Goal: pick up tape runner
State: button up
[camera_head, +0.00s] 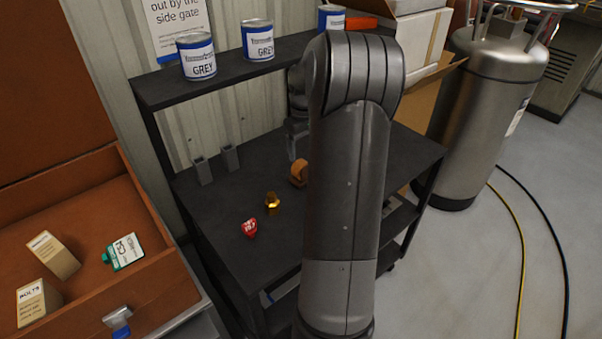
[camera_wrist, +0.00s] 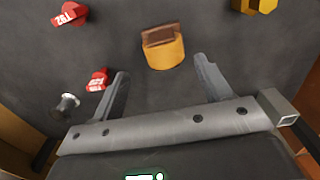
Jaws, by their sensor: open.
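The orange-and-brown item (camera_head: 299,173), which looks like the tape runner, lies on the dark workbench top, partly hidden by my arm in the head view. In the wrist view the tape runner (camera_wrist: 164,50) is upper centre, orange with a brown block on top. My gripper (camera_wrist: 161,67) is open, its two fingers apart and pointing toward the tape runner, which shows in line with the gap between the tips. Nothing is held. I cannot tell the height of the fingers above the bench. In the head view the gripper is mostly hidden behind my arm.
A gold fitting (camera_head: 272,202) and a red labelled item (camera_head: 249,228) lie nearby. The wrist view shows two red items (camera_wrist: 71,14) (camera_wrist: 98,79) and a small metal piece (camera_wrist: 66,106). Two grey square tubes (camera_head: 203,171) (camera_head: 230,158) stand behind. Paint cans (camera_head: 197,56) line the shelf.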

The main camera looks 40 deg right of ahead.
aim_at(301, 162)
jog(key=f, duration=0.8)
jog(key=shift+w+a+f, duration=0.1)
jog(key=shift+w+a, duration=0.15)
jog(key=shift+w, duration=0.05)
jog(key=c, duration=1.2)
